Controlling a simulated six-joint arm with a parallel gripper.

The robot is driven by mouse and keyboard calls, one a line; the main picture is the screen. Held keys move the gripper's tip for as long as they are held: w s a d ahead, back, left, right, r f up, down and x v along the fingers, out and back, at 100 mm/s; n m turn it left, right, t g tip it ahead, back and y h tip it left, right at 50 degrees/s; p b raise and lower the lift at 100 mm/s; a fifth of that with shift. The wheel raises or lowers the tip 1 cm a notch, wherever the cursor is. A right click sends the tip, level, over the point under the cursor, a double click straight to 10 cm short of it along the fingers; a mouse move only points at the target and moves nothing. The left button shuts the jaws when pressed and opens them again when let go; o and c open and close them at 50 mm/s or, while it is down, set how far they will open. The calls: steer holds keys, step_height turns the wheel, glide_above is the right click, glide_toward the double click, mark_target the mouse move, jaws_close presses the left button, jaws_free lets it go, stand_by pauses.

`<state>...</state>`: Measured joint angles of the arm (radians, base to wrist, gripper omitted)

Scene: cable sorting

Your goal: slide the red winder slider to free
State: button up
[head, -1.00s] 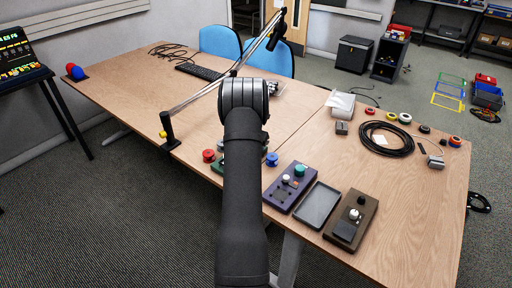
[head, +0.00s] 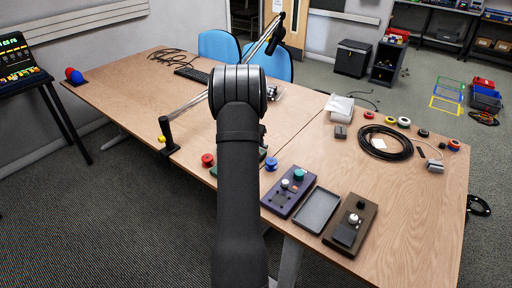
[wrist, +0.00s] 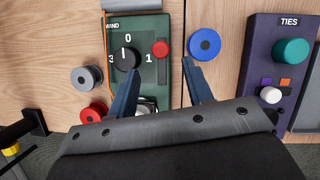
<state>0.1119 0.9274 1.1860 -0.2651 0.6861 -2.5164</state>
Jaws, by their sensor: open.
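The green winder box (wrist: 171,28), marked WIND, lies on the table in the wrist view. It carries a black dial (wrist: 125,57) with marks 0, 1 and 3, and a round red knob (wrist: 160,48) at its right side. A pale part lower on the box is partly hidden by my gripper. My gripper (wrist: 160,67) is open, its two blue fingers spread either side of the red knob's line, tips just below it in the picture. Nothing is between the tips. In the head view my arm hides the gripper and most of the winder box.
A blue spool (wrist: 204,44) lies close to the right fingertip. A grey spool (wrist: 86,77) and a red spool (wrist: 93,112) lie left of the box. The purple TIES box (wrist: 267,60) stands right. A dark tray (head: 317,209) and brown box (head: 351,225) lie beyond it.

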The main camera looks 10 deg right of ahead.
steer(key=v, duration=0.9)
steer(key=shift+r, duration=0.4)
steer(key=shift+f, duration=0.1)
steer(key=x, duration=1.7)
steer(key=shift+s+f, duration=0.1)
steer(key=shift+f, duration=0.1)
